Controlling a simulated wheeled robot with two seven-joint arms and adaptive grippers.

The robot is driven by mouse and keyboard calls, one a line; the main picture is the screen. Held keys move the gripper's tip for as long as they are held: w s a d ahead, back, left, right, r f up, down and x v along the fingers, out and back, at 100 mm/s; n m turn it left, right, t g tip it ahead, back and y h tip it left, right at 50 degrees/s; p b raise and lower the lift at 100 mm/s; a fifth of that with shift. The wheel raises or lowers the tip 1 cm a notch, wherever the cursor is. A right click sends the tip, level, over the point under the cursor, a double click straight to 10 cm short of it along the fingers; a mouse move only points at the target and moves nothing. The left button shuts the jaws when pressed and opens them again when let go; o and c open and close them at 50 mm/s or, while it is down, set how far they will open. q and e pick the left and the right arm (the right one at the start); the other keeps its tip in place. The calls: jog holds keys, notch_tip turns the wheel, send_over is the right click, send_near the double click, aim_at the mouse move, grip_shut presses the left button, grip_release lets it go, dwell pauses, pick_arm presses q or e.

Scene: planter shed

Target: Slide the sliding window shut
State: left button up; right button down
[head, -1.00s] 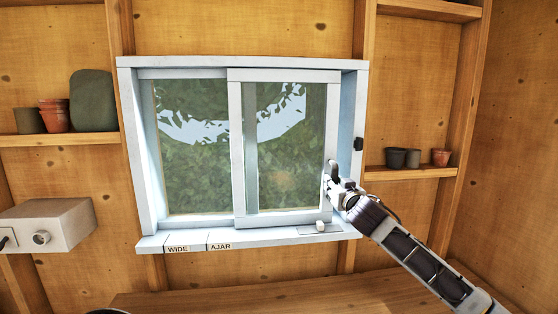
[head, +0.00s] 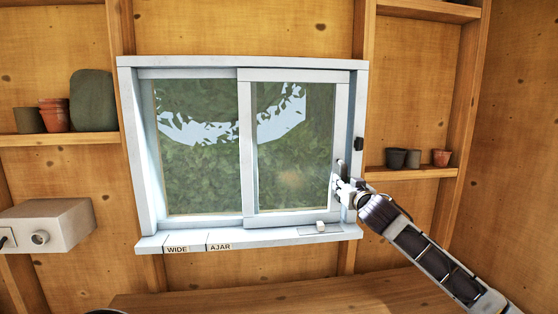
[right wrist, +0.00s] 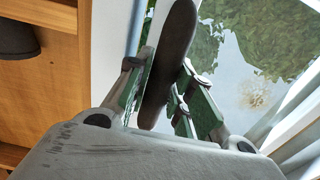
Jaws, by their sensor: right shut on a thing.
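The sliding window's white-framed sash (head: 244,150) stands in the right part of the window frame (head: 130,150). Its right edge is close to the right jamb, with a narrow strip of jamb showing beside it. My right gripper (head: 342,182) is at the sash's right edge. It is shut on the dark upright handle (right wrist: 172,55), which lies between its fingers in the right wrist view (right wrist: 165,90). The gripper hides the lower part of the handle in the head view. My left gripper is not in view.
A black catch (head: 359,144) sits on the right side of the frame. The sill (head: 280,237) bears WIDE and AJAR labels and a small white knob (head: 320,226). Shelves with pots (head: 397,158) flank the window. A grey box (head: 50,225) is at lower left.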

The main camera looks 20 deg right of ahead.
jog(key=shift+s+d+f, duration=0.1)
jog(key=shift+s+d, duration=0.1)
jog(key=shift+d, duration=0.6)
jog(key=c, duration=1.2)
grip_release()
jog(key=shift+o, duration=0.2)
jog(key=shift+s+b, duration=0.15)
jog(key=shift+b, duration=0.15)
jog(key=shift+c, duration=0.2)
jog(key=b+v, duration=0.3)
jog(key=v, duration=0.3)
jog(key=shift+s, duration=0.4)
